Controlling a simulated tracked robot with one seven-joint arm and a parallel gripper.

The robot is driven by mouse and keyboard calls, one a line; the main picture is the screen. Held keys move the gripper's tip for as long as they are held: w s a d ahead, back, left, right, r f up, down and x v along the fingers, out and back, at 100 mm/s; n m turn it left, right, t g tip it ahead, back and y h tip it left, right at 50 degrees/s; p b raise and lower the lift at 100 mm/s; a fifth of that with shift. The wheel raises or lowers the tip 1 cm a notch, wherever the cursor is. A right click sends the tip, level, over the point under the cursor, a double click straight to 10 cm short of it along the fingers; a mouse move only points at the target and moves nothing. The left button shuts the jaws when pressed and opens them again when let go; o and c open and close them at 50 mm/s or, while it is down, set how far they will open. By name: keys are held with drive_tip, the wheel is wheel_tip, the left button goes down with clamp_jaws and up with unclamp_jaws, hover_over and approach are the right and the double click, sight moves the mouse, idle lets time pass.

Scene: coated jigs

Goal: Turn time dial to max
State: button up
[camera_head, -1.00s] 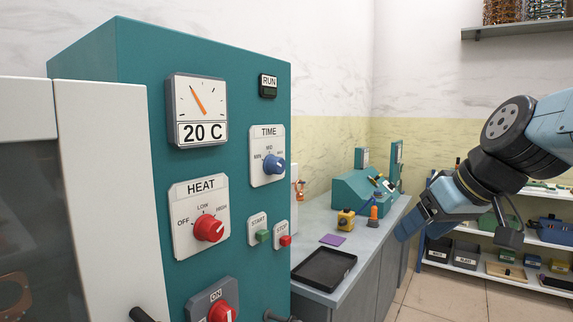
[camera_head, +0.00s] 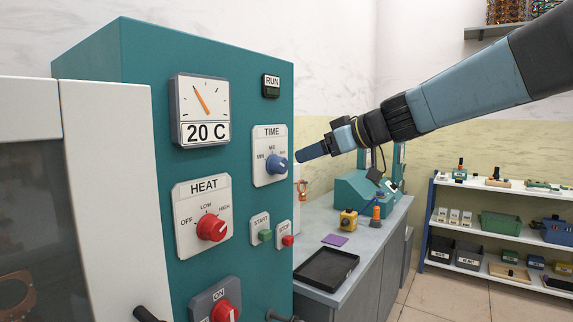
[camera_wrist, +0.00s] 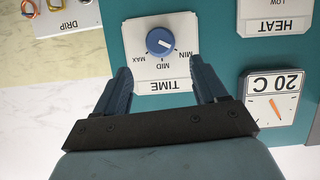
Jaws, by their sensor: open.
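The blue time dial (camera_head: 276,164) sits on a white TIME plate (camera_head: 268,140) on the teal cabinet front. In the wrist view the dial (camera_wrist: 160,41) appears upside down, with MIN at right, MID below and MAX at left. Its pale mark seems to point toward the lower right, on the MIN side. My gripper (camera_head: 303,154) is just right of the dial in the head view. In the wrist view my gripper (camera_wrist: 161,68) is open and empty. Its two fingers lie either side of the TIME plate, with the dial beyond the tips, apart from them.
The red HEAT knob (camera_head: 211,228) and temperature gauge (camera_head: 202,109) are left of the dial. The START (camera_head: 264,235) and STOP (camera_head: 287,240) buttons are below. A bench with a black tray (camera_head: 327,268) stands to the right. The air around my gripper looks clear.

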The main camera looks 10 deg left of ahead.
sight(284, 164)
drive_tip(key=x, duration=0.9)
drive_tip(key=shift+w+a+f, duration=0.1)
drive_tip(key=shift+a+f, duration=0.05)
drive_tip(key=shift+a, duration=0.1)
drive_tip(key=c, duration=1.1)
